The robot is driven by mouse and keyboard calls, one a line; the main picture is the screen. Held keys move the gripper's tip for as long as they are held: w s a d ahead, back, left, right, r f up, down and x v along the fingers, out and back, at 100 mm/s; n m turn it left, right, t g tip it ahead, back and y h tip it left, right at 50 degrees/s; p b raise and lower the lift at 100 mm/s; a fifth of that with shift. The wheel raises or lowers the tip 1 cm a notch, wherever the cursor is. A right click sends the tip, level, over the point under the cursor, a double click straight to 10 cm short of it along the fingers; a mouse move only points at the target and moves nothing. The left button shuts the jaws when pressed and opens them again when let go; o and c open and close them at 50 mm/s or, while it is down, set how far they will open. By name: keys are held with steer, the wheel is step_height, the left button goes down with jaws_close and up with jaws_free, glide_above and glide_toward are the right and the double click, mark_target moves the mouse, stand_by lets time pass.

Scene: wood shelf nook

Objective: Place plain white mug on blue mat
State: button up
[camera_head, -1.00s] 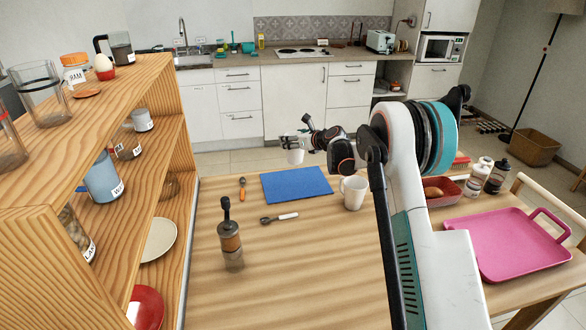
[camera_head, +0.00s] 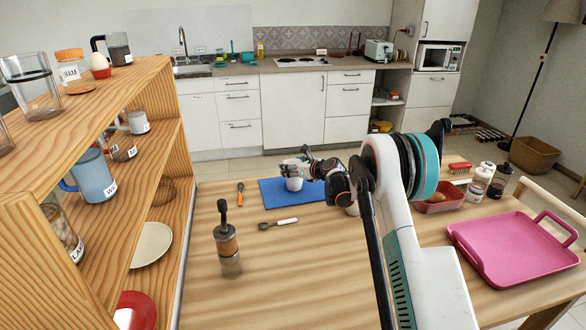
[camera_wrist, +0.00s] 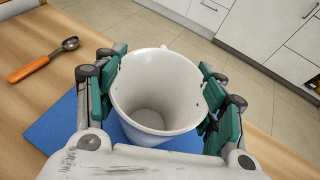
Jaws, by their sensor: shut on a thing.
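A white mug (camera_head: 293,184) is held upright in my gripper (camera_head: 291,170) over the blue mat (camera_head: 270,200). In the wrist view, the mug (camera_wrist: 150,120) stands between the green finger pads of my gripper (camera_wrist: 160,95); it is empty inside. The blue mat (camera_wrist: 57,130) shows below and around it. I cannot tell whether the mug's base touches the mat. A second white mug (camera_head: 351,210) stands on the table right of the mat, mostly hidden by my arm.
An orange-handled scoop (camera_head: 240,193) lies left of the mat and a white-handled one (camera_head: 279,223) in front. A tall grinder (camera_head: 227,245) stands nearer. A pink tray (camera_head: 515,248) and red dish (camera_head: 437,204) are at right. A wooden shelf (camera_head: 165,95) borders the left.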

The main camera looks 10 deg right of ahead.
steer(key=o, duration=1.4)
steer(key=shift+f, duration=0.1)
